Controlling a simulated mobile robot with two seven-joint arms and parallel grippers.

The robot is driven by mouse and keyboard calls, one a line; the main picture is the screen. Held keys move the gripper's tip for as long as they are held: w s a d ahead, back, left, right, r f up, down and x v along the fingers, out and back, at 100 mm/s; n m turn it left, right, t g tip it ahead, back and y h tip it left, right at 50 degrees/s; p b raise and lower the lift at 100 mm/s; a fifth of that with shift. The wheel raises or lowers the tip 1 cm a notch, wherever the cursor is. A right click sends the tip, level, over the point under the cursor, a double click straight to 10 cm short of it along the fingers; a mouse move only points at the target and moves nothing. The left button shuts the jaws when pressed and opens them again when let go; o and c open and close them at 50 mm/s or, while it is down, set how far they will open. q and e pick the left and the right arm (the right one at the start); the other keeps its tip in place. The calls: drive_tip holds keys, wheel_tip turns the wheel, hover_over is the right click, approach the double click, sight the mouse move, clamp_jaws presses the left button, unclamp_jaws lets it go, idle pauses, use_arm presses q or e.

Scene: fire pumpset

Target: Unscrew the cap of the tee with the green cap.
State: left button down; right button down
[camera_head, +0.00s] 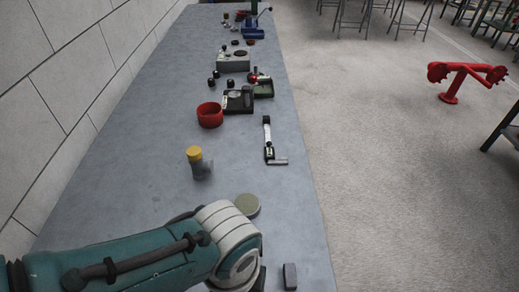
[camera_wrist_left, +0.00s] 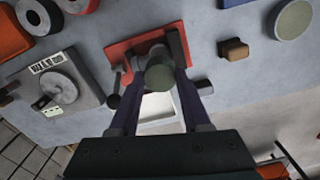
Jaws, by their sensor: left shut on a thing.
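In the left wrist view, my left gripper (camera_wrist_left: 160,82) is shut on the dull green cap (camera_wrist_left: 160,74), with one finger on each side of it. The grey tee (camera_wrist_left: 157,52) shows just behind the cap and is mostly hidden by it. I cannot tell whether the cap is still threaded on the tee. In the head view, only my left arm shows, at the bottom left; its gripper and the green-capped tee are out of that view. My right gripper is in neither view.
A red piece (camera_wrist_left: 120,52) lies around the tee. A brown block (camera_wrist_left: 233,49) and a greenish disc (camera_wrist_left: 294,20) are to the right. On the bench (camera_head: 120,160) stand a yellow-capped tee (camera_head: 199,168), a red ring (camera_head: 210,115) and several tools.

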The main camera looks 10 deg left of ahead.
use_arm(q)
drive_tip(key=n, duration=0.2)
drive_tip(key=shift+n, duration=0.3)
drive_tip(key=n, duration=0.4)
drive_tip(key=shift+n, duration=0.3)
drive_tip(key=n, duration=0.3)
drive_tip(key=shift+p, duration=0.3)
drive_tip(key=shift+n, duration=0.8)
drive_tip(key=n, duration=0.2)
drive_tip(key=shift+n, duration=1.3)
